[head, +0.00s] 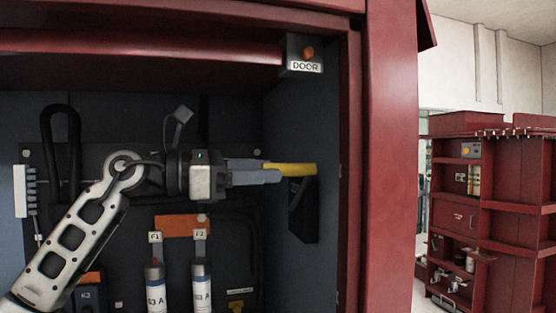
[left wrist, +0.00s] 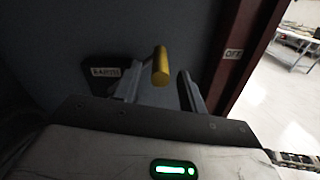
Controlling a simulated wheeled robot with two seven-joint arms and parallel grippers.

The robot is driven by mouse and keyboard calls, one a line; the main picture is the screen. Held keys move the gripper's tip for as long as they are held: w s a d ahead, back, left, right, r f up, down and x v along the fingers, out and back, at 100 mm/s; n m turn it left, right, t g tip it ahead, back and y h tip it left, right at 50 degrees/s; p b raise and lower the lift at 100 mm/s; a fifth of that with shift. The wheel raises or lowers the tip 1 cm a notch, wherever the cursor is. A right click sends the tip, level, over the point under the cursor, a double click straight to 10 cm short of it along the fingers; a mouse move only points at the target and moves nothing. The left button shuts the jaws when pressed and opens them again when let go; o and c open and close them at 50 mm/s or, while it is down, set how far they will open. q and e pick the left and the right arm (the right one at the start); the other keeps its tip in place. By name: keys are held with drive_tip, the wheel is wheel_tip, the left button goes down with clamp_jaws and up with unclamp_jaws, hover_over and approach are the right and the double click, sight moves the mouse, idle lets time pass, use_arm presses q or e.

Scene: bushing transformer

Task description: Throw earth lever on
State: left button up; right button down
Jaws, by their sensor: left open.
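The earth lever shows as a yellow handle (head: 292,169) at the inner right wall of the red cabinet, above a black bracket (head: 304,212). In the left wrist view the yellow handle (left wrist: 161,66) stands between the two fingers, nearer the left one. My left gripper (head: 270,170) comes in from the left and its fingertips are at the handle's left part. The gripper (left wrist: 161,84) is open, with a gap between the handle and the right finger. I cannot tell whether the left finger touches it. My right gripper is out of view.
A "DOOR" box (head: 304,56) with an orange knob hangs above. Two fuses (head: 200,286) stand below my gripper, under an orange plate (head: 181,226). The red door post (head: 390,160) bounds the right side.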

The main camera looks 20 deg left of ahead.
sight(310, 171)
use_arm(q)
drive_tip(key=shift+p+x, duration=0.3)
drive_tip(key=shift+x, duration=1.35)
clamp_jaws()
drive_tip(key=shift+f, duration=0.1)
